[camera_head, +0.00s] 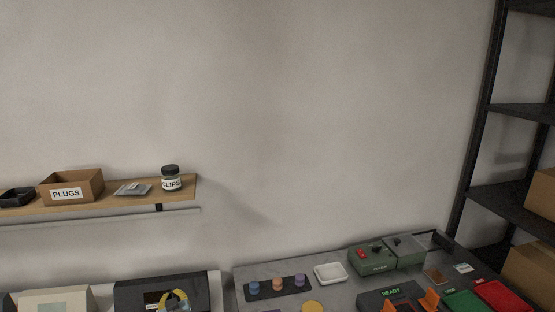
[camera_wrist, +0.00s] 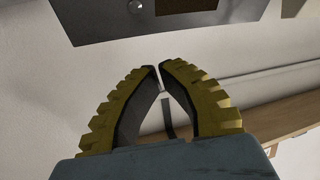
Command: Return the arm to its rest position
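My gripper (camera_wrist: 159,67) fills the middle of the wrist view, with two yellow ridged fingers that have dark inner pads. In the head view my gripper (camera_head: 173,294) shows low at the bottom edge, in front of a dark box-like unit (camera_head: 135,291). The rest of my arm is out of the head view.
A wooden wall shelf (camera_head: 130,199) holds a PLUGS box (camera_head: 88,183), a CLIPS jar (camera_head: 171,182) and a black tray (camera_head: 17,196). The grey bench (camera_head: 330,294) carries a green device (camera_head: 372,260) and a white dish (camera_head: 331,272). A black rack (camera_head: 482,130) stands right. The wall between is bare.

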